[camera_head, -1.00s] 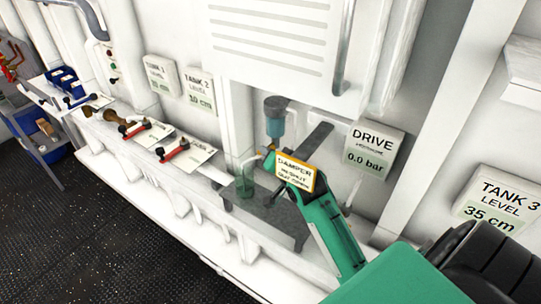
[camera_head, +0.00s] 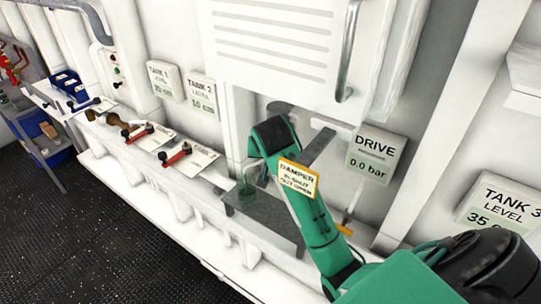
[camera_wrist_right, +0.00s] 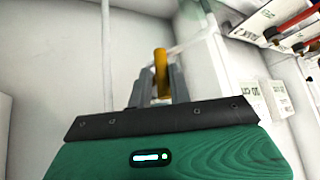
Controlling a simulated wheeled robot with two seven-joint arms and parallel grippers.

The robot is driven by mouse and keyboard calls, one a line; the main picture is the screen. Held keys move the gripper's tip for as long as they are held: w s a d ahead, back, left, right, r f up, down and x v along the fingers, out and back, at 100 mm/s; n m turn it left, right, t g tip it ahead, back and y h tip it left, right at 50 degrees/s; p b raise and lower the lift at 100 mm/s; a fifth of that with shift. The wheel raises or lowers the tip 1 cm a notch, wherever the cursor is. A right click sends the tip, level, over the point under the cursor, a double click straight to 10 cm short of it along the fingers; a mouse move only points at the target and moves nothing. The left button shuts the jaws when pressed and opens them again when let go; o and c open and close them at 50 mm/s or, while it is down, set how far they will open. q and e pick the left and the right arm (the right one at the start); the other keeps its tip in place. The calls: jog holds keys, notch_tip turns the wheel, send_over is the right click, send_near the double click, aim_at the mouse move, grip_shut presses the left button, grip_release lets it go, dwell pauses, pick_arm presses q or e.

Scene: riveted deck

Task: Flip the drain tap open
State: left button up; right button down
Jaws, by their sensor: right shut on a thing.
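In the right wrist view, my right gripper (camera_wrist_right: 158,88) is shut on an upright yellow-orange handle (camera_wrist_right: 161,62), which sticks up between the fingers. It looks like the drain tap's handle; the tap's body does not show. In the head view, my green right arm reaches to the wall recess, and its dark wrist joint hides the filter bowl and the gripper. A clear greenish cup (camera_head: 247,181) stands on a grey shelf (camera_head: 265,221) just below the wrist. My left gripper is not in view.
Red-handled levers (camera_head: 176,153) line the ledge at left.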

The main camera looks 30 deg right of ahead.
jog(key=shift+g, duration=0.3)
dwell(0.4)
jog(key=c, duration=1.3)
grip_release()
jog(key=shift+w, duration=0.15)
jog(key=v, duration=0.7)
jog(key=shift+a, duration=0.2)
jog(key=shift+r, duration=0.1)
